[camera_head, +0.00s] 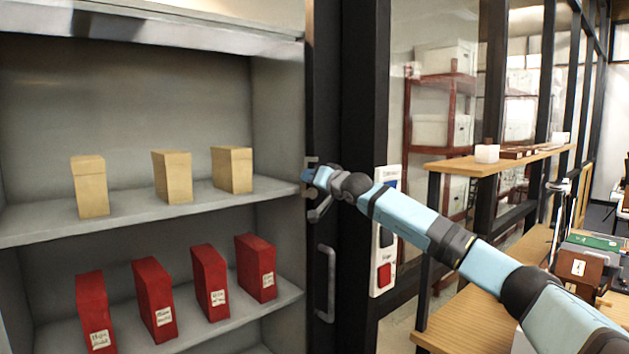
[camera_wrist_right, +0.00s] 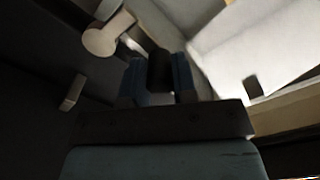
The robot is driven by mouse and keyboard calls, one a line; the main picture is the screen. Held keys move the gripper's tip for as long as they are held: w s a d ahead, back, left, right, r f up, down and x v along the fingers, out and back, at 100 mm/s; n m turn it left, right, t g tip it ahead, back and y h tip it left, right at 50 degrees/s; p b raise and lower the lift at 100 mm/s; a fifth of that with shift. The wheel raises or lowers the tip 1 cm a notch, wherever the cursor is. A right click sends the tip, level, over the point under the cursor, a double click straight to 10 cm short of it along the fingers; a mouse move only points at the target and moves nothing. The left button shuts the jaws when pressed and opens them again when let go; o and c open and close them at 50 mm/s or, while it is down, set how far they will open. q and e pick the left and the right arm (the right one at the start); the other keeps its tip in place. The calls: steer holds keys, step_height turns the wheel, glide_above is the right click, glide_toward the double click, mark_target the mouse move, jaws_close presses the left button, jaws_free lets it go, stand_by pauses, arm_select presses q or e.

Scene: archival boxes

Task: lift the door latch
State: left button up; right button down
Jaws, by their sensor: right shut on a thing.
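My right gripper (camera_head: 314,178) is at the dark door frame beside the shelf unit, at the height of the upper shelf. The door latch (camera_head: 311,162) is a small grey part there, mostly hidden behind the gripper. In the right wrist view the two blue-grey fingers (camera_wrist_right: 159,82) are closed on a short dark cylindrical piece (camera_wrist_right: 160,66), which I take to be the latch's grip. A pale rounded knob or lever end (camera_wrist_right: 101,41) shows beyond the fingers at the upper left. My left gripper is not in view.
A grey vertical handle (camera_head: 325,284) is below the gripper. A white panel with a red button (camera_head: 385,275) is to its right. Beige boxes (camera_head: 173,178) and red boxes (camera_head: 210,281) stand on the shelves at left. A wooden counter (camera_head: 490,164) is at right.

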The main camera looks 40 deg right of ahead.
steer(key=shift+f, duration=0.1)
stand_by(0.4)
steer(key=c, duration=0.9)
jaws_free()
arm_select(q)
steer(key=b, duration=0.1)
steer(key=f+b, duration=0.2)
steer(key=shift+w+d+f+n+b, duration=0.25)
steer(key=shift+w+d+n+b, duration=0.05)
steer(key=shift+b, duration=0.1)
arm_select(e)
steer(key=s, duration=1.3)
steer(key=shift+s+d, duration=0.4)
steer(key=shift+d, duration=0.05)
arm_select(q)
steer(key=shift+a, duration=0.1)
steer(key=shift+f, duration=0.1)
